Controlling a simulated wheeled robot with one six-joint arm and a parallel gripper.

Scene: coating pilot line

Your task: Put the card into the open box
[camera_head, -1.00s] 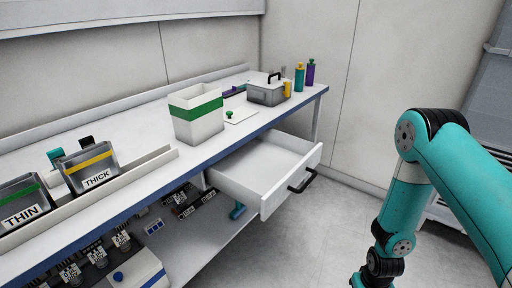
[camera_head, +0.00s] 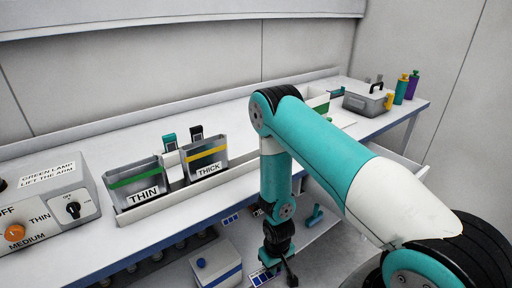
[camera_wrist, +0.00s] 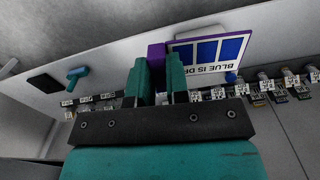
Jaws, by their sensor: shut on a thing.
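My gripper (camera_wrist: 157,76) is shut on a purple piece (camera_wrist: 156,58) at the edge of a white card (camera_wrist: 208,52). The card has blue squares and partly hidden lettering reading "BLUE IS DR". In the head view, my gripper (camera_head: 290,277) is low at the front of the bench, with the card (camera_head: 262,278) beside it. A white box with a green band (camera_head: 318,101) stands on the bench, mostly hidden behind my arm. It showed an open top earlier. Boxes marked THIN (camera_head: 140,190) and THICK (camera_head: 206,160) also have open tops and stand in a rack.
A grey lidded box (camera_head: 366,101) and bottles (camera_head: 402,90) stand at the bench's far right. A pulled-out drawer (camera_head: 398,162) is partly hidden by my arm. Below are a blue-banded white box (camera_head: 216,268) and another blue-squared card (camera_head: 230,218). A control box (camera_head: 45,208) is at left.

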